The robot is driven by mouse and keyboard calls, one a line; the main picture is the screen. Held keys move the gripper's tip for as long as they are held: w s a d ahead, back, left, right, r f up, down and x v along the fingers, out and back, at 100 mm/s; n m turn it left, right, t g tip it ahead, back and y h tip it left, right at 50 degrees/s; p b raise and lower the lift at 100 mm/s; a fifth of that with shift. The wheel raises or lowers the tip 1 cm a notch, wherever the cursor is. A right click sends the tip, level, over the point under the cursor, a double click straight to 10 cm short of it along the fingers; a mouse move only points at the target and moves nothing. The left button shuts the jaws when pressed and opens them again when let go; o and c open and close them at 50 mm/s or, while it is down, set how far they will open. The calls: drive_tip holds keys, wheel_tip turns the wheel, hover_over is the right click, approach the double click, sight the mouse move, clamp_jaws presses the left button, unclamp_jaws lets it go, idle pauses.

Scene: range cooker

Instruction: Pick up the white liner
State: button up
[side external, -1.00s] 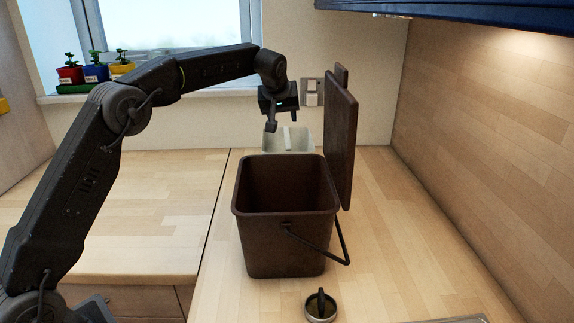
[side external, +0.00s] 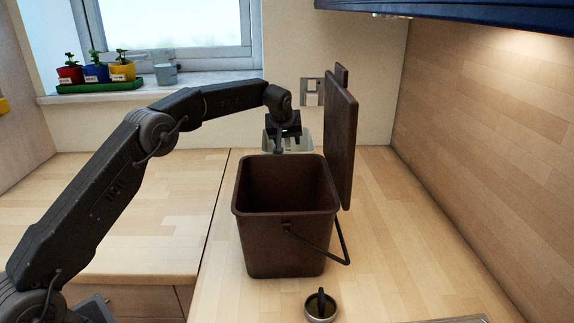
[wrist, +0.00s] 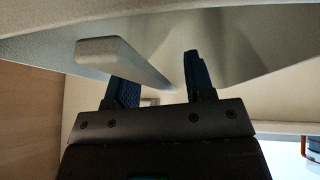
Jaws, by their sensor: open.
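The white liner (side external: 303,145) stands on the worktop behind the brown bin, which hides its lower part in the side view. In the wrist view, the pale wall of the liner (wrist: 60,22) and its bar-shaped handle (wrist: 98,52) fill the upper part. My gripper (side external: 279,151) is at the liner's top, pointing down. Its two fingers (wrist: 158,72) are apart, and the handle appears to run between them. I cannot tell whether either finger touches it.
The brown bin (side external: 285,245) stands open in front of the liner, its lid (side external: 340,135) upright on the right. A round metal piece (side external: 320,306) lies in front. Potted plants (side external: 95,73) and a small cup (side external: 165,73) are on the windowsill. The worktop at right is clear.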

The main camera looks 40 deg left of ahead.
clamp_jaws()
idle(0.3)
drive_tip(key=shift+r, duration=0.15)
